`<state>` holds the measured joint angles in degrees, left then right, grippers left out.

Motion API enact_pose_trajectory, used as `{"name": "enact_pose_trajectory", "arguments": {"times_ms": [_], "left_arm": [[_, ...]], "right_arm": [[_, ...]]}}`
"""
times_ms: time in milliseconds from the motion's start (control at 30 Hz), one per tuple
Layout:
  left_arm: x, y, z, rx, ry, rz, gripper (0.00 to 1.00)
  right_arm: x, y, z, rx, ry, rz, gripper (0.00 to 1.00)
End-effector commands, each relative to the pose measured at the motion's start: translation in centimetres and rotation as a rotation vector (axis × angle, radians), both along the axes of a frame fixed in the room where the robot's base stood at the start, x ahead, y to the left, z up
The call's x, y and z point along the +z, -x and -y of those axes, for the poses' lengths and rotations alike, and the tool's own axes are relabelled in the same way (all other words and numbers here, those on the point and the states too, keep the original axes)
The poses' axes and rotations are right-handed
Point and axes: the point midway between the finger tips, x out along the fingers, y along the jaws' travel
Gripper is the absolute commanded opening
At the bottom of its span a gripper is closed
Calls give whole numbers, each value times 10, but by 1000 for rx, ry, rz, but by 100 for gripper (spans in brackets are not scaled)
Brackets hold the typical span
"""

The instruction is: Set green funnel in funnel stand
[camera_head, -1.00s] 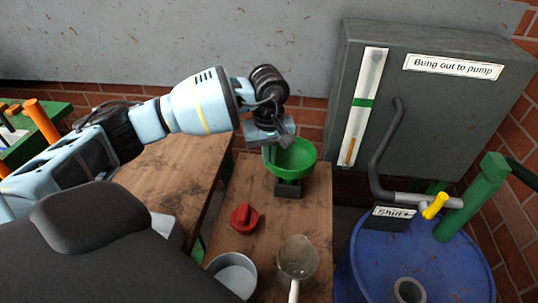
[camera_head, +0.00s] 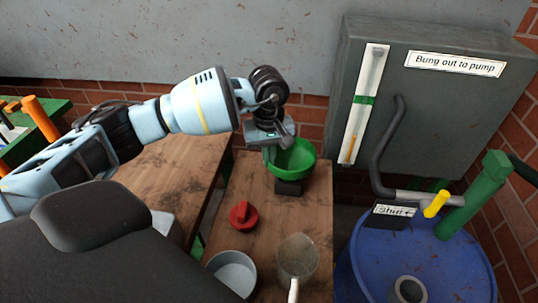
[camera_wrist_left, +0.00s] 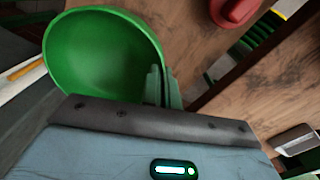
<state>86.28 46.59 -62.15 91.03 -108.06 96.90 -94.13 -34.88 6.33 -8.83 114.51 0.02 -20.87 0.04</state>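The green funnel (camera_head: 300,158) is at the back of the narrow wooden table, its bowl opening upward. The dark funnel stand (camera_head: 288,187) is directly below it. The funnel's spout is hidden, so I cannot tell whether it is seated in the stand. My left gripper (camera_head: 270,155) reaches down at the funnel's left rim. In the left wrist view the funnel bowl (camera_wrist_left: 100,55) fills the upper left, and my left gripper's fingers (camera_wrist_left: 163,86) are close together with the rim between them. My right gripper is not in view.
A red knobbed object (camera_head: 243,215), a grey metal bowl (camera_head: 232,272) and a clear beaker with a handle (camera_head: 298,258) stand in front on the table. A blue drum (camera_head: 440,270) is at right. A grey cabinet (camera_head: 450,110) stands behind.

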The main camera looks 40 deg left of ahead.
Motion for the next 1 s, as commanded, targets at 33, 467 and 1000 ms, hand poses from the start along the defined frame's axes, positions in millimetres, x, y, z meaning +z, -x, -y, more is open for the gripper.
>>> {"name": "enact_pose_trajectory", "arguments": {"times_ms": [33,467,1000], "left_arm": [[-1,0,0,0,0,0,0],[-6,0,0,0,0,0,0],[-7,0,0,0,0,0,28]], "right_arm": [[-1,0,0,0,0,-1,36],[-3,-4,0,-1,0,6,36],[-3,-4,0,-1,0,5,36]]}}
